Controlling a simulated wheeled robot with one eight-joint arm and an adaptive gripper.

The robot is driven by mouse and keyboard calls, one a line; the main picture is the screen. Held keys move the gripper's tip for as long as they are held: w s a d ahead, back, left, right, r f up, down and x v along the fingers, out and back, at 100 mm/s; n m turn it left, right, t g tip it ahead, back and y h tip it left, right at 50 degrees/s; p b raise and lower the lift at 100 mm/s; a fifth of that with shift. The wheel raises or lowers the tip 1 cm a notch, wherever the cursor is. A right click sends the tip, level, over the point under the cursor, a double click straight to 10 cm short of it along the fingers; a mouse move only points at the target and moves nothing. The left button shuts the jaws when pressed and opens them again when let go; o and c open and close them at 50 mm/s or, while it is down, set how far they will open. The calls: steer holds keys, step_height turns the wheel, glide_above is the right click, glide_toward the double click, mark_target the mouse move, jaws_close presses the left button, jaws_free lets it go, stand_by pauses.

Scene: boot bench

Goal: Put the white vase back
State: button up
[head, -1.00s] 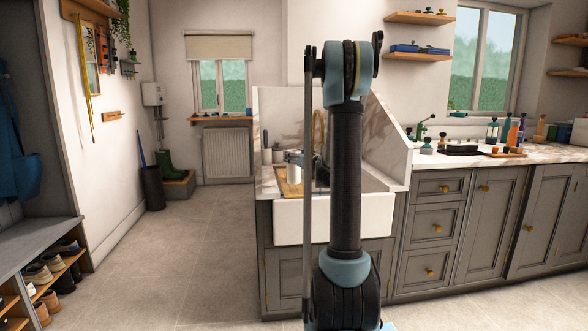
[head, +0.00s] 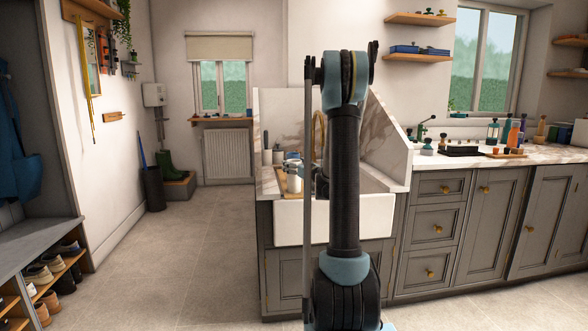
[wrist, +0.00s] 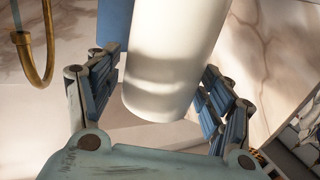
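The white vase (head: 294,182) stands at the left end of the sink counter, by a wooden board, in the head view. In the wrist view the white vase (wrist: 165,60) is a smooth pale cylinder between my fingers, its rounded lower end in sight and its top cut off by the frame. My gripper (wrist: 160,85) is open, with the blue ribbed pads splayed on either side of the vase. A narrow gap shows at the left pad; contact on the right is hard to judge. In the head view my arm hides most of the gripper.
A brass tap (head: 318,125) rises behind the white sink (head: 365,215). A marble splash panel (head: 390,135) stands to the right. Small pots (head: 272,156) stand at the back left. Bottles (head: 508,132) crowd the right counter.

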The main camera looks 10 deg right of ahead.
steer(key=shift+s+r, duration=0.1)
steer(key=v, duration=1.2)
steer(key=s+a+f+g, duration=0.35)
steer(key=s+a, duration=0.25)
steer(key=s, duration=0.4)
steer(key=s+a+f+g, duration=0.2)
steer(key=s+a+g, duration=0.4)
steer(key=s, duration=0.4)
steer(key=s+d+f+m+g+h, duration=0.1)
steer(key=s+d+f+h, duration=0.1)
steer(key=s, duration=0.6)
steer(key=s+d+f+m+g+h, duration=0.1)
steer(key=s+d+f+g+h, duration=0.1)
steer(key=s+f, duration=0.3)
steer(key=s+d+f+m+g+h, duration=0.2)
steer(key=s+d+f, duration=0.1)
steer(key=s, duration=0.9)
steer(key=shift+d+f+h, duration=0.2)
steer(key=shift+f+h, duration=0.2)
steer(key=shift+s, duration=0.1)
